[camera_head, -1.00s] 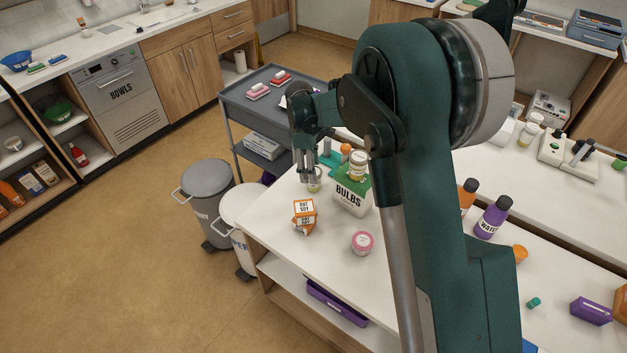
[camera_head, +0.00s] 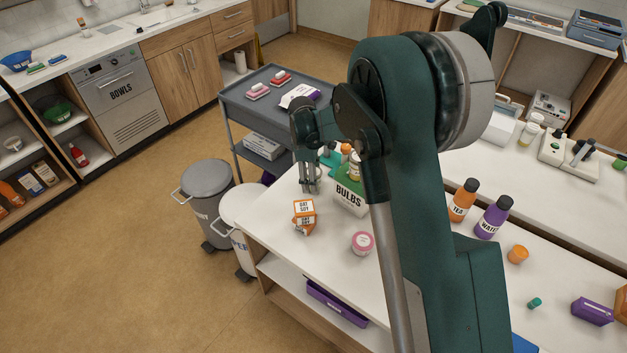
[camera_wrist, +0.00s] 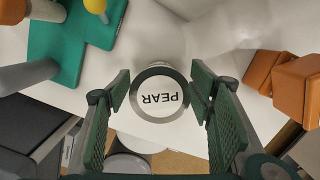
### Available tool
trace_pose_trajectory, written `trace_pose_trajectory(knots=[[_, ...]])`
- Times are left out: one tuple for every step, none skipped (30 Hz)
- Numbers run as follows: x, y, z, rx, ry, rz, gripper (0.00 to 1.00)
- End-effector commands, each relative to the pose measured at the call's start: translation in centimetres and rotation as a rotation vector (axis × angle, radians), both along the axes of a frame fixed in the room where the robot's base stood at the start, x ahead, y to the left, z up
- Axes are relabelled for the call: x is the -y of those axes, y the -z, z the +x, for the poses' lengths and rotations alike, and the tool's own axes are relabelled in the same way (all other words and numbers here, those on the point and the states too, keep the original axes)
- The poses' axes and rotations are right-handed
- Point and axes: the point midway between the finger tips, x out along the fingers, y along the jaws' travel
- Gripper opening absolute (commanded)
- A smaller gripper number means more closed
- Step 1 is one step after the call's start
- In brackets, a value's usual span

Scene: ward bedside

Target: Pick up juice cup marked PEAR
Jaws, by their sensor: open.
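The juice cup marked PEAR (camera_wrist: 160,113) shows from above in the wrist view, with a round white lid and a grey rim. Its lettering is upside down in that view. My gripper (camera_wrist: 160,88) is open, with one green ridged finger on each side of the cup. The fingers are close to the rim; I cannot tell whether they touch it. In the head view my gripper (camera_head: 310,185) points down over the far left part of the white table (camera_head: 275,215), and its fingers mostly hide the cup.
A green-and-white BULBS box (camera_head: 349,198) stands close to the right of my gripper. Orange-and-white OAT SOY cartons (camera_head: 304,212) are nearer the front. A pink-lidded tub (camera_head: 362,243) stands front right. A teal holder (camera_wrist: 75,40) lies near the cup.

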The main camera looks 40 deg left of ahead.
Motion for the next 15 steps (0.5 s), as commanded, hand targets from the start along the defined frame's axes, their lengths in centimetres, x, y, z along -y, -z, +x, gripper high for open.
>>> trace_pose_trajectory(knots=[[0.0, 0.0, 0.0, 0.0, 0.0, 0.0, 0.53], [0.0, 0.0, 0.0, 0.0, 0.0, 0.0, 0.53], [0.0, -0.01, 0.0, 0.0, 0.0, 0.0, 0.53], [0.0, -0.01, 0.0, 0.0, 0.0, 0.0, 0.53], [0.0, -0.01, 0.0, 0.0, 0.0, 0.0, 0.49], [0.0, -0.01, 0.0, 0.0, 0.0, 0.0, 0.44], [0.0, -0.01, 0.0, 0.0, 0.0, 0.0, 0.4], [0.0, -0.01, 0.0, 0.0, 0.0, 0.0, 0.36], [0.0, -0.01, 0.0, 0.0, 0.0, 0.0, 0.31], [0.0, -0.01, 0.0, 0.0, 0.0, 0.0, 0.27], [0.0, -0.01, 0.0, 0.0, 0.0, 0.0, 0.23], [0.0, -0.01, 0.0, 0.0, 0.0, 0.0, 0.21], [0.0, -0.01, 0.0, 0.0, 0.0, 0.0, 0.21], [0.0, -0.01, 0.0, 0.0, 0.0, 0.0, 0.21], [0.0, -0.01, 0.0, 0.0, 0.0, 0.0, 0.21]])
